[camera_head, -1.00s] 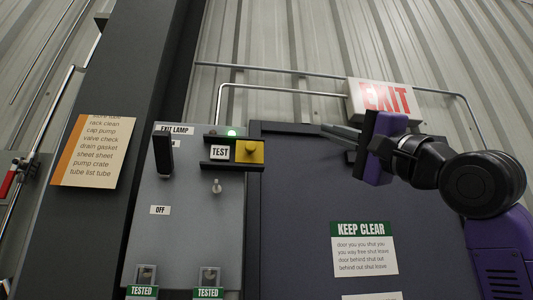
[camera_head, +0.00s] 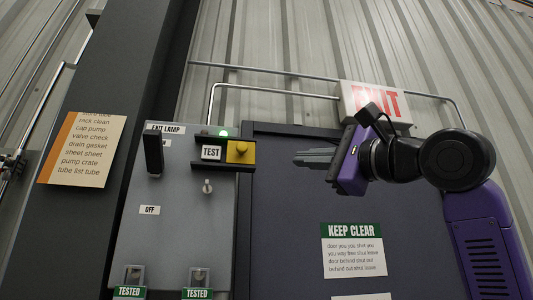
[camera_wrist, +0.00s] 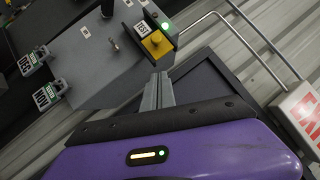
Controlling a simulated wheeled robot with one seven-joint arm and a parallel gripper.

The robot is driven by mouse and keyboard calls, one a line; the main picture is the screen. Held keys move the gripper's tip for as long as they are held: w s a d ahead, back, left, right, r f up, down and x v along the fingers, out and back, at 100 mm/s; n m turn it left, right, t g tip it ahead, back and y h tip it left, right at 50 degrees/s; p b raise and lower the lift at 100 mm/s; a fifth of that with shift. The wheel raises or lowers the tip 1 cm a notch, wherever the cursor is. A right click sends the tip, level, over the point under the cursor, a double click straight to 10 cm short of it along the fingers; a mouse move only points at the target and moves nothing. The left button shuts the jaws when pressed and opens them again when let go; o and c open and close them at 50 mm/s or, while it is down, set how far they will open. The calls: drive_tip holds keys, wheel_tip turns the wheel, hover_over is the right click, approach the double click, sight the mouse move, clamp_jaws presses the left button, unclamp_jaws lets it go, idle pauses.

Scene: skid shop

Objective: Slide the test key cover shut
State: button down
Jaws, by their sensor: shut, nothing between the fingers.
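The test key cover looks to be the yellow sliding piece (camera_head: 240,151) with a small knob, on a dark rail (camera_head: 212,166) at the upper right of the grey control box (camera_head: 170,215). It sits to the right of the white TEST label (camera_head: 211,153). In the wrist view the yellow piece (camera_wrist: 156,44) lies just beyond my fingertips. A key-like switch (camera_head: 207,186) is below the rail, uncovered. My gripper (camera_head: 297,158) is shut and empty, to the right of the yellow piece, with a gap between them in the head view.
A green lamp (camera_head: 223,132) glows above the rail. A black lever (camera_head: 154,155) stands at the box's left. Two TESTED tags (camera_head: 130,292) hang below. The EXIT sign (camera_head: 375,103) and conduit (camera_head: 270,87) are above my arm. A dark door (camera_head: 285,215) is behind my gripper.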

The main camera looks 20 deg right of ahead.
drive_tip(key=p, duration=0.5)
approach(241, 150)
drive_tip(key=w+d, duration=0.3)
drive_tip(key=w, duration=0.2)
drive_tip(key=shift+w+a+r+p, duration=0.35)
drive_tip(key=shift+a+r, duration=0.15)
drive_tip(key=shift+a, duration=0.2)
drive_tip(key=shift+w+a+r+p, duration=0.35)
drive_tip(key=shift+a+r, duration=0.2)
drive_tip(key=shift+a, duration=0.15)
